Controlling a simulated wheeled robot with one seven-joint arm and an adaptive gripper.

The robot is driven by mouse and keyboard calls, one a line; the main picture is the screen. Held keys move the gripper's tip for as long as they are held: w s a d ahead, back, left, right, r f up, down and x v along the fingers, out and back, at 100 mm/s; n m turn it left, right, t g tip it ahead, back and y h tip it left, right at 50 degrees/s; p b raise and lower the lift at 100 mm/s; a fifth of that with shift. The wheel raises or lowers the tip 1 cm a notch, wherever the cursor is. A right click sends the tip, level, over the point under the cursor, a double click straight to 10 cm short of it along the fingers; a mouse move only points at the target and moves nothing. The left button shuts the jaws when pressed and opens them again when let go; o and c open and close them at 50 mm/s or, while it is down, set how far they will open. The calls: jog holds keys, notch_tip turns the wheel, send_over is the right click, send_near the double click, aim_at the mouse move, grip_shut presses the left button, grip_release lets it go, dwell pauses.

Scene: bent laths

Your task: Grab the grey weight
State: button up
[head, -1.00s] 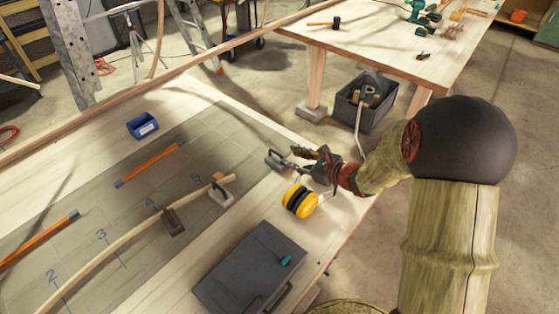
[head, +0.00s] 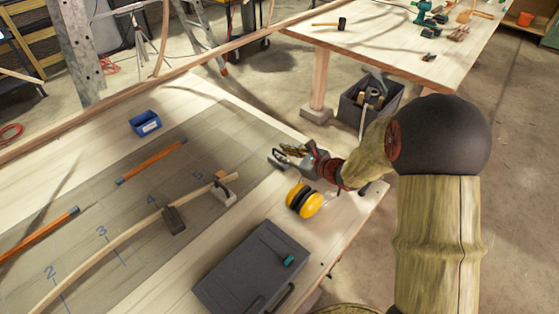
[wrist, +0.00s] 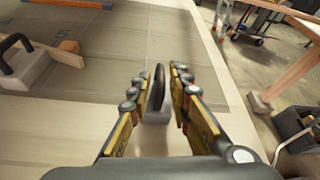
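A grey weight, a pale block with a dark upright loop handle (wrist: 159,88), stands on the bench between my fingers in the wrist view. My gripper (wrist: 160,88) is open, with a finger on each side of the handle and a gap on both sides. In the head view my gripper (head: 284,158) is low over the bench's right part and largely hides this weight. A second pale weight (head: 223,194) with a dark handle sits at the end of the bent lath (head: 125,236). A darker grey weight (head: 173,220) is at the lath's middle.
Yellow ear muffs (head: 304,199) lie close to my gripper. A dark case (head: 250,268) is at the bench front. A blue bin (head: 145,123) and orange-brown bars (head: 152,161) lie farther left. The bench's right edge is near my arm.

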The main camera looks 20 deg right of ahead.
grip_shut()
dwell(0.8)
